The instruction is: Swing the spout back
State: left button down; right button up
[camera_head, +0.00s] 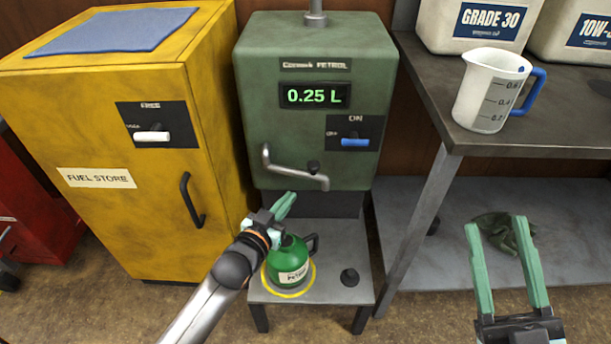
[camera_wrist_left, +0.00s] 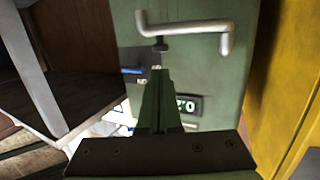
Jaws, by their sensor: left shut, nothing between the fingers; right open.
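The spout (camera_head: 290,172) is a bent grey metal pipe on the front of the green petrol dispenser (camera_head: 262,100). In the head view it slants down to the right, with a dark knob (camera_head: 313,167) beside its right part. The left wrist view shows the spout (camera_wrist_left: 190,27) from close by, upside down. My left gripper (camera_head: 289,199) is shut and empty, just below the spout and apart from it. In the left wrist view its fingers (camera_wrist_left: 158,72) point toward the dispenser. My right gripper (camera_head: 496,225) is open and empty at the right, in front of the lower shelf.
A green petrol can (camera_head: 287,266) stands in a yellow ring on the grey stand (camera_head: 322,288) below the dispenser, partly behind my left arm. A black cap (camera_head: 349,277) lies beside it. A yellow cabinet (camera_head: 95,120) stands left; a bench (camera_head: 450,125) with a jug (camera_head: 485,95) stands right.

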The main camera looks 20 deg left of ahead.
pick_arm(q)
jog(key=b, duration=0.1)
send_near(311, 169)
jog(key=b+x, duration=0.2)
jog(key=x, duration=0.3)
jog(key=shift+w+f, duration=0.15)
jog(key=shift+w, duration=0.05)
jog(key=shift+w+d+b, duration=0.15)
jog(key=shift+w+b, duration=0.15)
jog(key=shift+w, duration=0.4)
pick_arm(e)
jog(key=shift+s+a+r+n+y, duration=0.15)
jog(key=shift+s+r+n+y, duration=0.2)
jog(key=shift+s+n+y, duration=0.4)
jog(key=shift+s+a+r+n+y, duration=0.15)
jog(key=shift+s+r+n+y, duration=0.3)
jog(key=shift+y, duration=0.45)
jog(key=shift+s+a+r+n+y, duration=0.15)
jog(key=shift+s+r+n+y, duration=0.1)
jog(key=shift+s+n+y, duration=0.4)
